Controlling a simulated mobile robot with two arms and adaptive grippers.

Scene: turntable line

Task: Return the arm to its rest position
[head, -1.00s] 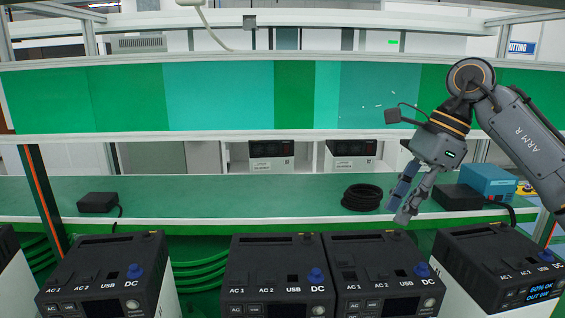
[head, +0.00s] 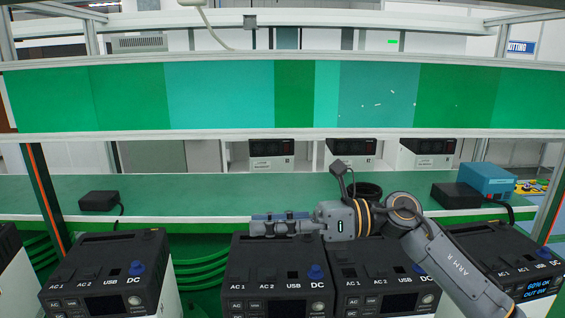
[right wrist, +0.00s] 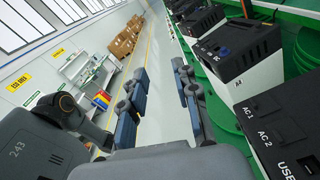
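My right arm (head: 455,262) reaches in from the lower right of the head view, bent, with its forearm turned to the left. My right gripper (head: 268,225) points left, above the back edge of the middle black power units. In the right wrist view the right gripper (right wrist: 162,78) has its two fingers apart, with only floor showing between them. It is open and empty.
Black power units with blue knobs stand along the front: one at left (head: 105,262), one at centre (head: 275,270), others to its right.

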